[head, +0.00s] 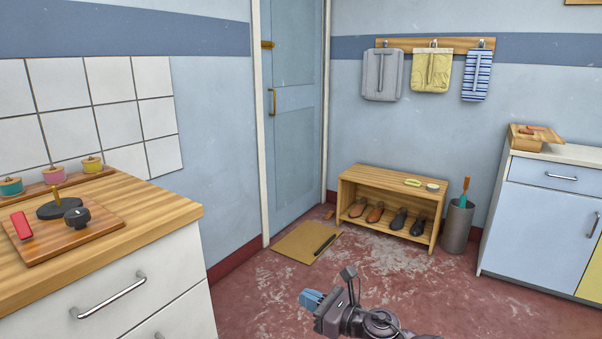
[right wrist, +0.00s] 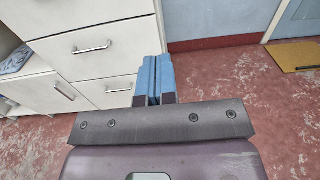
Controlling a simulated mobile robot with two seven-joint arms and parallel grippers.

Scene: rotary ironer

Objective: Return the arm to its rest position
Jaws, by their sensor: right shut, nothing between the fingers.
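My right gripper (head: 312,299) shows at the bottom middle of the head view, above the red floor. Its blue fingers are shut with nothing between them, as the right wrist view (right wrist: 154,80) also shows. The fingers are clear of the furniture in the head view. In the right wrist view they point toward the white drawer cabinet (right wrist: 85,45) and the foot of the wall. My left gripper is in neither view.
A wooden counter (head: 165,205) with white drawers stands at the left. A shoe bench (head: 388,185), a grey bin (head: 457,228) and a pale blue cabinet (head: 545,215) stand at the back and right. A mat (head: 300,243) lies before the door (head: 296,120). The middle floor is clear.

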